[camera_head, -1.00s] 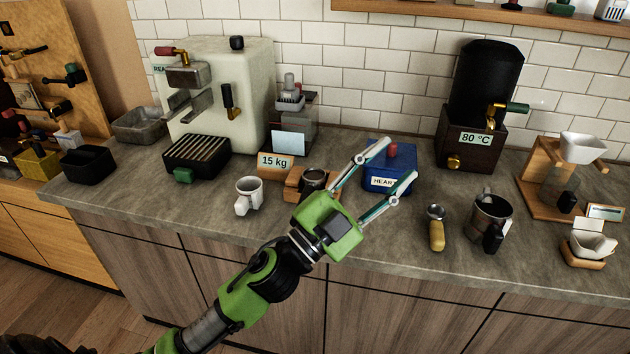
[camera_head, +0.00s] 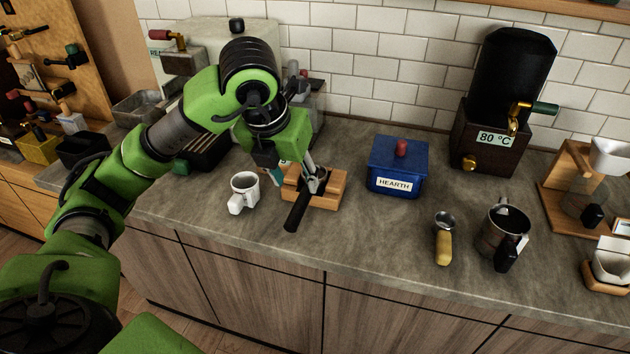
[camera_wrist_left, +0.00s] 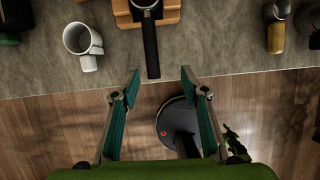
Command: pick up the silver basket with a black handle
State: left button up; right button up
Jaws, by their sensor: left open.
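The silver basket with a black handle (camera_head: 297,207) sits in a wooden block (camera_head: 329,193) on the grey counter. Its handle points toward the front edge. In the left wrist view the black handle (camera_wrist_left: 150,48) reaches down from the top, its end lying in the picture between the fingertips. My left gripper (camera_head: 295,178) points down over the block, in front of part of the silver basket. In the wrist view its fingers (camera_wrist_left: 160,80) are apart with nothing held. I cannot tell how high they are above the handle. My right gripper is in neither view.
A white mug (camera_head: 243,191) stands close left of the block. A blue box labelled HEARTH (camera_head: 396,168) stands to the right. Farther right are a yellow-handled scoop (camera_head: 443,240) and a metal pitcher (camera_head: 500,235). The counter front near the handle is clear.

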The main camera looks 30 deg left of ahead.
pick_arm(q)
send_over(299, 203)
jog(key=s, duration=0.2)
jog(key=f, duration=0.4)
jog(key=f+p, duration=0.1)
jog(key=f, duration=0.2)
jog(key=shift+s+d+f, duration=0.1)
jog(key=shift+d, duration=0.25)
jog(key=shift+f+p, duration=0.3)
jog(key=shift+f, duration=0.2)
jog(key=p+x, duration=0.1)
jog(key=x, duration=0.2)
jog(key=shift+w+a+f, duration=0.1)
jog(key=shift+w+f, duration=0.3)
jog(key=shift+f, duration=0.25)
grip_shut()
jog(key=shift+r, duration=0.1)
